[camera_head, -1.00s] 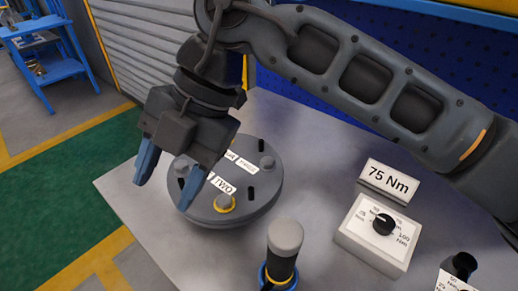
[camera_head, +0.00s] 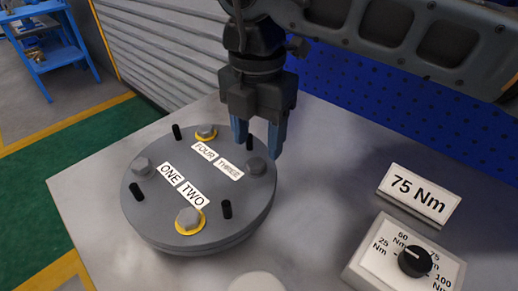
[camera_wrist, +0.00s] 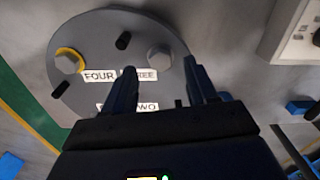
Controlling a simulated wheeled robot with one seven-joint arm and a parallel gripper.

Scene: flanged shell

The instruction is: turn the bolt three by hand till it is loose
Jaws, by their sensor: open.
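Bolt three (camera_head: 256,166) is a grey hex head at the right of the round grey flanged cover (camera_head: 165,222), beside the label THREE (camera_head: 229,170). It has no yellow ring. My gripper (camera_head: 257,148) points down at bolt three, its blue fingers apart. In the wrist view, bolt three (camera_wrist: 159,58) appears in the gap between the fingertips (camera_wrist: 163,76), with nothing gripped. I cannot tell whether the tips are level with the head or still above it.
Bolts four (camera_head: 206,132) and two (camera_head: 189,218) have yellow rings; bolt one (camera_head: 142,166) has none. Short black pegs stand on the cover, one (camera_head: 249,142) close to my fingers. A dial box (camera_head: 400,262) and a 75 Nm sign (camera_head: 418,193) are at right.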

